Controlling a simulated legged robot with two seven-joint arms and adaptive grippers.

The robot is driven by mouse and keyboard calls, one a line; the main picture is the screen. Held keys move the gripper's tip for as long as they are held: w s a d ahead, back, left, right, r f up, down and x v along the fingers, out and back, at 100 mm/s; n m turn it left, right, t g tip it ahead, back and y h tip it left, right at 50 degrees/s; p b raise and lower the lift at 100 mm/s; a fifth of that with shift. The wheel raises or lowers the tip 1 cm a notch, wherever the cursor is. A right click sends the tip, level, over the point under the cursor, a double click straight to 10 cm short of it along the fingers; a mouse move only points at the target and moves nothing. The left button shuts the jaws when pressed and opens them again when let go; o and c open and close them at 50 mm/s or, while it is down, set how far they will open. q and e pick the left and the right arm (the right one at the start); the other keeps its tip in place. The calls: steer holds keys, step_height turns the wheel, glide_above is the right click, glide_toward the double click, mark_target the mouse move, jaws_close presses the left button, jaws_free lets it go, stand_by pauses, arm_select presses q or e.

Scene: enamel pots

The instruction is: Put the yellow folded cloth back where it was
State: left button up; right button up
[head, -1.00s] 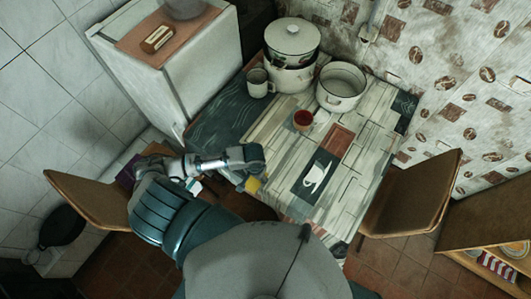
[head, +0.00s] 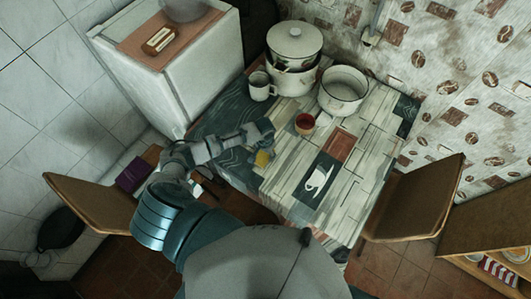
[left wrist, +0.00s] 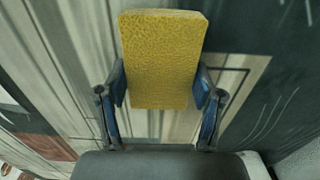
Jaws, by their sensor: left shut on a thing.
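The yellow folded cloth (head: 262,158) is a small flat rectangle; it fills the upper middle of the left wrist view (left wrist: 162,60). My left gripper (head: 260,147) is over the near left part of the table. Its two blue-padded fingers (left wrist: 162,88) are shut on the cloth's opposite sides, with its far end sticking out past the tips. The table top (head: 285,165) shows behind the cloth; I cannot tell how high above it the cloth is. My right gripper is in neither view.
A white mug (head: 262,87), a lidded pot on another pot (head: 292,75), an open white pot (head: 343,92) and a small red cup (head: 304,124) stand on the table. Chairs stand left (head: 90,200) and right (head: 415,200). The near right tabletop is clear.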

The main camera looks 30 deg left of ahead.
mark_target(264, 153)
arm_select(q)
steer(key=o, duration=1.1)
steer(key=shift+a+f, duration=0.15)
steer(key=shift+a, duration=0.5)
steer(key=shift+d, duration=0.4)
steer(key=shift+d+r, duration=0.35)
steer(key=shift+r, duration=0.3)
step_height(264, 153, up, 3)
steer(key=shift+w+r, duration=0.1)
steer(key=shift+r, duration=0.1)
steer(key=r, duration=0.3)
steer(key=shift+a+r+p, duration=0.3)
steer(key=shift+r, duration=0.05)
steer(key=shift+d+r, duration=0.1)
steer(key=shift+r, duration=1.8)
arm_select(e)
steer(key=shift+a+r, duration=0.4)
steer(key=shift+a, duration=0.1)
